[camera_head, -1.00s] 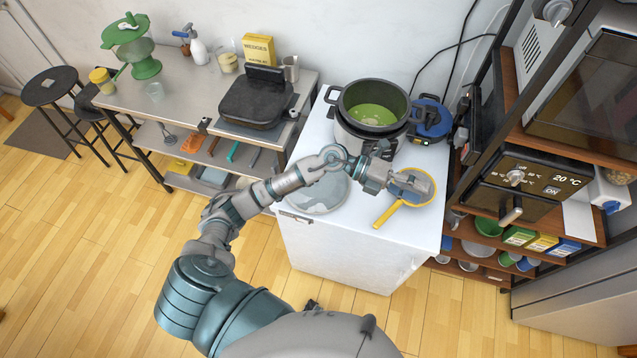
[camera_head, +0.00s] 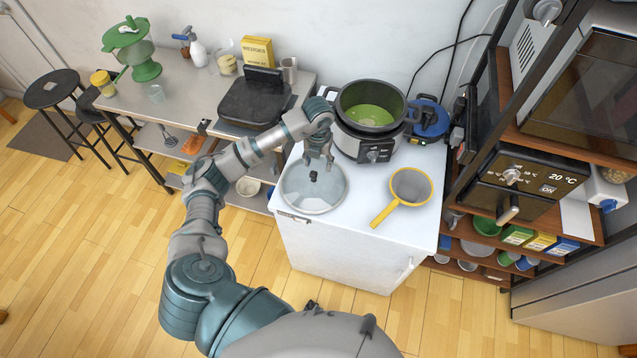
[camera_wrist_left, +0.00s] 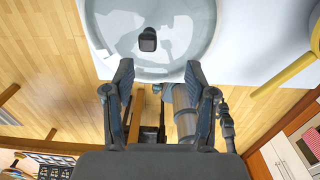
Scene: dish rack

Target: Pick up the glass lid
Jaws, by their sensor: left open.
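The round glass lid (camera_head: 313,197) lies on the white counter top, at its front left, with its dark knob (camera_head: 313,176) facing up. My left gripper (camera_head: 319,160) is above the lid's far side, pointing down, close to the knob. In the left wrist view the lid (camera_wrist_left: 180,45) fills the top, and its knob (camera_wrist_left: 148,40) shows beyond the fingertips. The left gripper's two fingers (camera_wrist_left: 158,75) are spread apart with nothing between them. My right gripper is in none of the views.
A shelf unit stands at the right.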

